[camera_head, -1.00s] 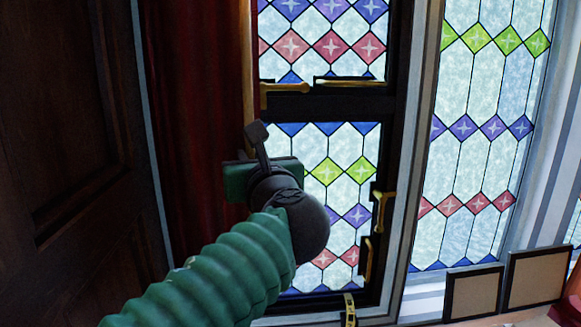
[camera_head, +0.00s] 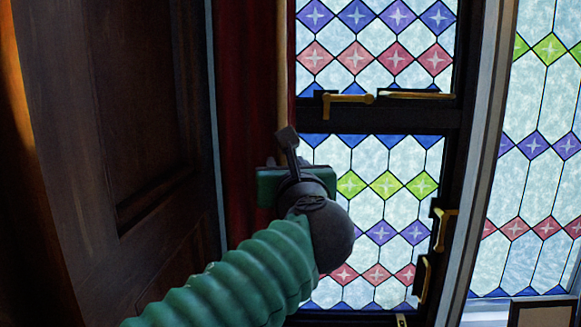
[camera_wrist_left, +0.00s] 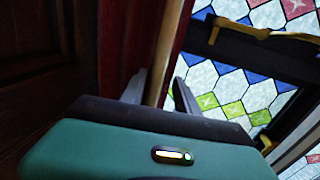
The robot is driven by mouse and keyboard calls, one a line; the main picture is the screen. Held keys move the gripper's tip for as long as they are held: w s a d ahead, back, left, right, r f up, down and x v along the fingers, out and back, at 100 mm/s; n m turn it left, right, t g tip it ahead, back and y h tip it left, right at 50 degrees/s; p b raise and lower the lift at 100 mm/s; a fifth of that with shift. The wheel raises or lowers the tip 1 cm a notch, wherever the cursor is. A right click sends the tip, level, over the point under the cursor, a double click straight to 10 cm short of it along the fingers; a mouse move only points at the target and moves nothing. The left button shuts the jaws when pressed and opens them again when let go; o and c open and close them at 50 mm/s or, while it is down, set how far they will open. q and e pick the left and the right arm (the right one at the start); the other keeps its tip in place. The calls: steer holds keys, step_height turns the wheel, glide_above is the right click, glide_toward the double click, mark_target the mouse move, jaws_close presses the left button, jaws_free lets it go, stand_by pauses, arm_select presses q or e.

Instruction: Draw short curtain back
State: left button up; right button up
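The short curtain (camera_head: 238,110) is dark red. It hangs in a narrow bunch at the left side of the window, with a tan strip (camera_head: 282,70) along its right edge. My left gripper (camera_head: 287,140) is at this edge, at mid height in the head view. In the left wrist view the two grey fingers (camera_wrist_left: 160,88) stand on either side of the curtain's tan edge (camera_wrist_left: 170,45), which fills the gap between them. The gripper's green body hides the curtain below. My right gripper is not in view.
The stained-glass window (camera_head: 385,70) has a black frame with several brass handles (camera_head: 345,98). A second window (camera_head: 535,180) stands at the right. Dark wooden panelling (camera_head: 110,150) is close at the left. A small framed board (camera_head: 545,310) shows at the bottom right.

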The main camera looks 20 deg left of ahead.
arm_select(q)
steer(key=b+v, duration=0.6)
steer(key=v, duration=1)
steer(key=shift+s+f, duration=0.2)
steer(key=shift+s, duration=0.05)
